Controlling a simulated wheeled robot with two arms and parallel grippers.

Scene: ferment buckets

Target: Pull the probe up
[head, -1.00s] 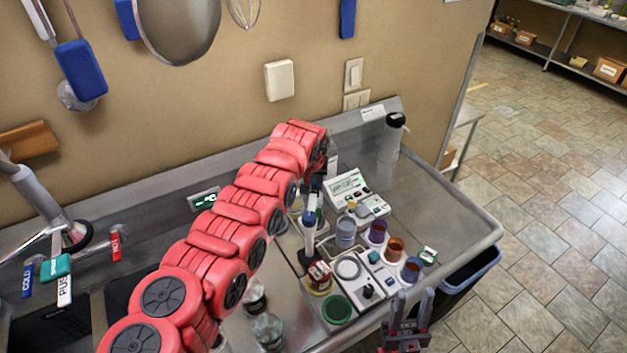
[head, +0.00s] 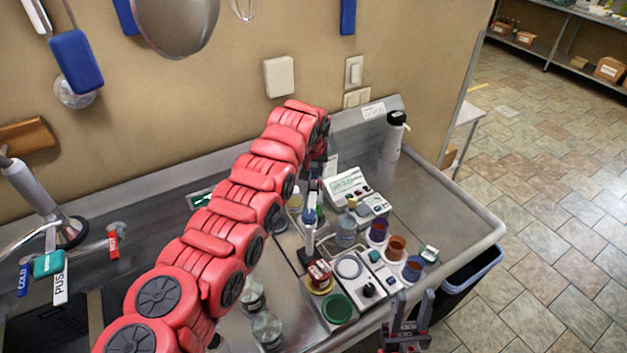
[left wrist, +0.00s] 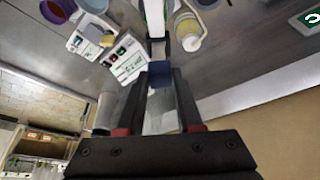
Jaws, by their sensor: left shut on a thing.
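The probe (head: 309,222) is a slim upright piece with white, blue and dark parts among the items on the steel counter. My left gripper (head: 316,172) is at its upper part, mostly behind my red arm in the head view. In the left wrist view, my left gripper (left wrist: 160,98) is shut on the probe's dark blue top (left wrist: 161,75). I cannot tell where the probe's lower tip ends. A white meter (head: 350,186) with a display stands behind and to the right of the probe. My right gripper (head: 412,312) is open and empty at the counter's front edge.
A clear bottle (head: 346,234), a purple cup (head: 378,230), an orange cup (head: 396,248) and a blue cup (head: 412,268) crowd the right side. A red jar (head: 319,273) and green lid (head: 339,308) are in front. A white bottle (head: 392,140) stands by the wall.

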